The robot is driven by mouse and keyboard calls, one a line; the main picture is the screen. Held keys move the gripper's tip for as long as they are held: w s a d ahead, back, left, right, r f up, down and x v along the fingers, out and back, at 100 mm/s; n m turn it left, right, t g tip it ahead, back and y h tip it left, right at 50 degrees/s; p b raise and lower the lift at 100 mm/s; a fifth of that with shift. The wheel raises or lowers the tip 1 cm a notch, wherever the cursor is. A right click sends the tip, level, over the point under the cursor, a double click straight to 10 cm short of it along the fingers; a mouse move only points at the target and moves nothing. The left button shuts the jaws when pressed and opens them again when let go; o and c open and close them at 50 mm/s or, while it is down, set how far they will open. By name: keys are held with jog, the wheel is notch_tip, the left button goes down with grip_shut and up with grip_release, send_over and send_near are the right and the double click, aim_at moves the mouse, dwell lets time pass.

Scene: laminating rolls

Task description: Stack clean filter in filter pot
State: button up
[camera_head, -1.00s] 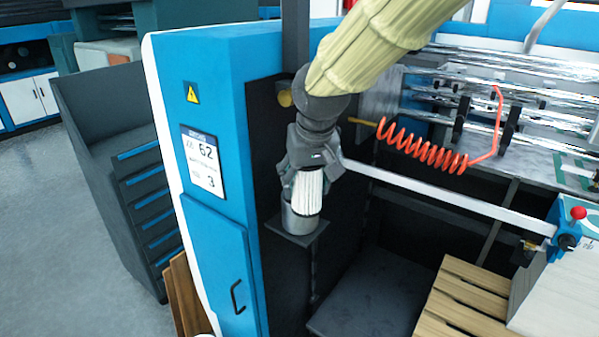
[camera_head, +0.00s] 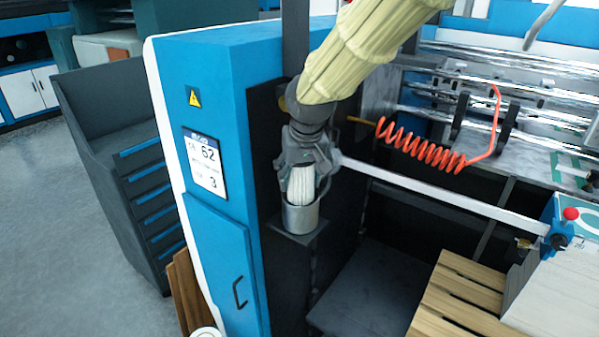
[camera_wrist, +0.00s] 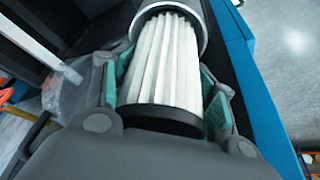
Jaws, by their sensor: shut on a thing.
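The clean filter (camera_head: 301,186) is a white pleated cylinder with a dark end cap, seen close up in the wrist view (camera_wrist: 164,65). My gripper (camera_head: 302,165) is shut on it, with green-padded fingers on both sides of the filter in the wrist view (camera_wrist: 165,92). The filter pot (camera_head: 300,217) is a grey metal cup on a small dark bracket against the machine's black side. The filter's far end is inside the pot's rim (camera_wrist: 202,30), and its near part stands out above. How deep it sits is hidden.
The blue machine cabinet (camera_head: 215,235) stands just left of the pot. A white bar (camera_head: 440,198) and a coiled orange hose (camera_head: 425,150) are to the right. A wooden pallet (camera_head: 465,295) lies at the lower right. A dark drawer unit (camera_head: 110,160) stands at the left.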

jog(key=shift+f, duration=0.5)
jog(key=shift+f, duration=0.15)
jog(key=o, duration=1.2)
